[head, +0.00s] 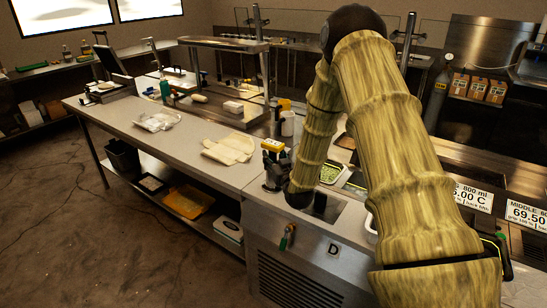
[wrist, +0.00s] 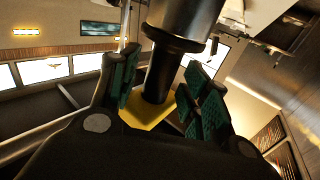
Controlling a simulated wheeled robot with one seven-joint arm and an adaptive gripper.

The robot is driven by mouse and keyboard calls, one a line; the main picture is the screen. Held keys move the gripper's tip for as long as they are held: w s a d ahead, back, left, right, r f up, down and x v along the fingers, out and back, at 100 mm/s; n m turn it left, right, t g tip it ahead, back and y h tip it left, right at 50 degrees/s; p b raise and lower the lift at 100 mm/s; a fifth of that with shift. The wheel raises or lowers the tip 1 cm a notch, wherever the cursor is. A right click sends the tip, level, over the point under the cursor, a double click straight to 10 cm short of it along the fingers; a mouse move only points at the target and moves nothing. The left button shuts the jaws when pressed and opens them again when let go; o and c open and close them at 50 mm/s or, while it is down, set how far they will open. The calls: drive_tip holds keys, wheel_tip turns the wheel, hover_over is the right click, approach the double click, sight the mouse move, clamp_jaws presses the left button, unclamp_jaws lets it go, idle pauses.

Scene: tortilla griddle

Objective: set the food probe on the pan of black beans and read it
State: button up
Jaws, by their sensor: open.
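My gripper (head: 274,168) is at the counter's front edge, left of the pan with green food. A yellow-topped device (head: 272,145), which may be the food probe, shows right at its fingers. In the wrist view, the open fingers (wrist: 163,92) stand on either side of a dark stem (wrist: 158,78) with a yellow part (wrist: 147,110) beyond it. I cannot tell whether the pads touch it. The pan of black beans cannot be made out; my arm covers much of the pan row. Two readout signs (head: 468,197) (head: 528,214) stand at the right, partly cut off.
A pan of green food (head: 330,173) is just right of my gripper. A bottle with a yellow top (head: 287,122) stands behind. A pale folded item (head: 229,148) and a clear bag (head: 157,120) lie on the counter (head: 190,143) to the left. Open floor (head: 110,235) lies in front.

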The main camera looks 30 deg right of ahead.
drive_tip(key=b+v, duration=0.4)
drive_tip(key=v, duration=0.5)
drive_tip(key=s+a+f+g+y, duration=0.1)
drive_tip(key=s+a+f+g, duration=0.3)
drive_tip(key=f, duration=0.5)
drive_tip(key=s+a+f+n+g+y, duration=0.1)
drive_tip(key=s+a+f+g, duration=0.1)
drive_tip(key=s+a+f, duration=0.55)
drive_tip(key=s+a+f+g+y, duration=0.1)
drive_tip(key=s+a+f+g, duration=0.25)
drive_tip(key=f, duration=0.65)
drive_tip(key=s+a+f+g, duration=0.2)
drive_tip(key=s+a+f, duration=0.1)
drive_tip(key=s, duration=0.6)
drive_tip(key=s+a+f+g, duration=0.3)
drive_tip(key=s+a+f, duration=0.1)
drive_tip(key=s, duration=0.5)
drive_tip(key=s+a+f+n+g+y, duration=0.1)
drive_tip(key=s+a+f+g, duration=0.2)
drive_tip(key=s, duration=0.7)
wheel_tip(320, 180, down, 2)
drive_tip(key=shift+a+f, duration=0.25)
drive_tip(key=shift+a, duration=0.25)
